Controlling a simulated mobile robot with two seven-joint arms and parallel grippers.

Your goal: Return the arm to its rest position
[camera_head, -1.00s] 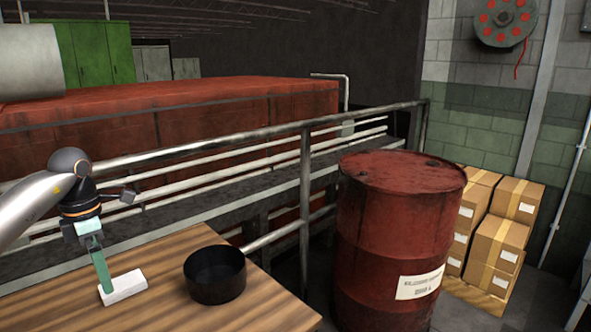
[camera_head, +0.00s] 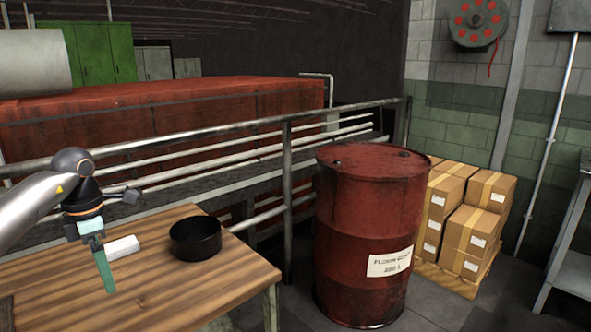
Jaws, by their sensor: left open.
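My left arm comes in from the left edge over the wooden table. My left gripper (camera_head: 107,286), with a teal finger pointing down, is open and empty above the table top. Only one finger shows clearly; the other is hidden or lines up with it. My right gripper is not in view.
A white block (camera_head: 124,246) lies on the wooden table (camera_head: 200,290) just behind the gripper, and a black round bowl (camera_head: 195,238) stands right of it. A railing (camera_head: 287,190) runs behind. A red drum (camera_head: 365,220) and stacked cardboard boxes (camera_head: 465,240) stand to the right.

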